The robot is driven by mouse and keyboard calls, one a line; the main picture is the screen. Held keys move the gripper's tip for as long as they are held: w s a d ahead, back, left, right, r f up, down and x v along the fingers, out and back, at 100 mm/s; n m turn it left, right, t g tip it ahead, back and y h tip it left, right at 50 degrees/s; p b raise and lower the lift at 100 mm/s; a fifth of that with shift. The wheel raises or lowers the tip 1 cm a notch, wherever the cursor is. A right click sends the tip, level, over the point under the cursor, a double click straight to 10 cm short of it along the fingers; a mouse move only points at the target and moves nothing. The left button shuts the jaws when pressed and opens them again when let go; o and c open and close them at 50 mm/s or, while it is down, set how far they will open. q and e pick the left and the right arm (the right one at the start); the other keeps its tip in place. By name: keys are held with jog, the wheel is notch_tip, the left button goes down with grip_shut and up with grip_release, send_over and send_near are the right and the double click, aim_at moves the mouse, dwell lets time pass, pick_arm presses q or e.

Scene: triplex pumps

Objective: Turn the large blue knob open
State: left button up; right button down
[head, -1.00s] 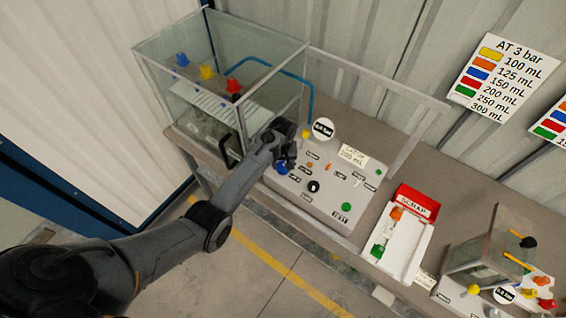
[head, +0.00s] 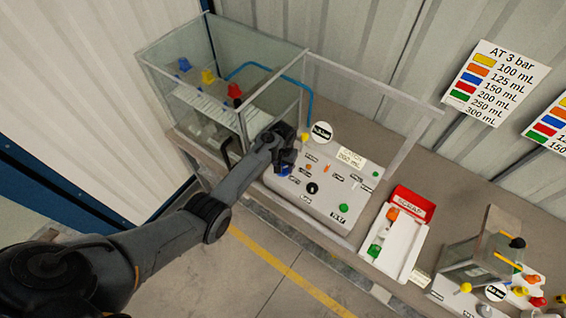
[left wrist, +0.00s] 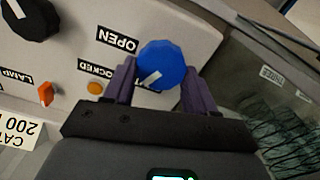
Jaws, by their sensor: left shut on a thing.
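The large blue knob (left wrist: 161,65) is on the sloped white control panel, between the two purple fingers of my left gripper (left wrist: 160,85) in the left wrist view. Its white pointer line runs diagonally, toward the lower left in that view. An OPEN label (left wrist: 117,40) is beside it. In the head view my left gripper (head: 286,160) is down at the panel's left part, and the blue knob (head: 283,170) shows only partly beneath it. The gripper is shut on the knob. My right gripper is not in view.
The control panel (head: 325,215) also carries a black knob (head: 312,188) and a green button (head: 343,208). A glass tank (head: 160,75) stands left of it. A red-labelled SCRAP tray (head: 413,203) and a smaller clear box (head: 485,250) stand to the right.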

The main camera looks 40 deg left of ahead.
pick_arm(q)
jog(key=m+p, duration=0.1)
jog(key=m, duration=0.1)
jog(key=shift+m, duration=0.4)
jog(key=m+p, duration=0.1)
jog(key=m, duration=0.2)
jog(key=shift+d+m, duration=0.1)
jog(key=shift+m, duration=0.3)
jog(key=m, duration=0.3)
jog(key=shift+s+d+m, duration=0.1)
jog(key=shift+d+m, duration=0.05)
jog(key=shift+m, duration=1.45)
jog(key=o, duration=1)
jog(key=shift+o, duration=0.2)
